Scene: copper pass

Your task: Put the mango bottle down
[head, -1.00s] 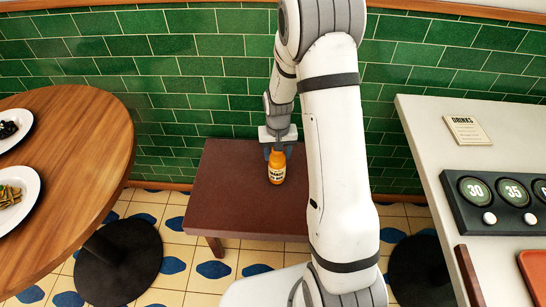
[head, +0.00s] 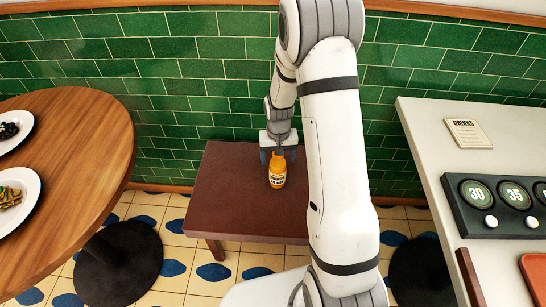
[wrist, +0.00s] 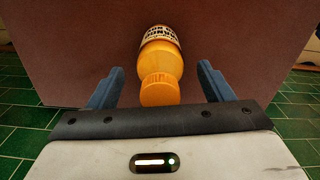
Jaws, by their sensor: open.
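The mango bottle (head: 277,172) is orange with a pale, dark-lettered label and stands upright on the low dark red-brown table (head: 225,205). My gripper (head: 278,155) is just behind the bottle's top in the head view. In the wrist view the bottle (wrist: 163,62) shows cap towards me, between the two blue fingers of my gripper (wrist: 160,85). The fingers are spread, with a gap on both sides of the bottle. My arm covers the right part of the table in the head view.
A round wooden table (head: 85,150) with plates of food stands at the left. A pale counter (head: 420,130) with dials (head: 515,195) and a drinks card (head: 468,132) is at the right. A green tiled wall (head: 150,80) rises behind. The low table is bare left of the bottle.

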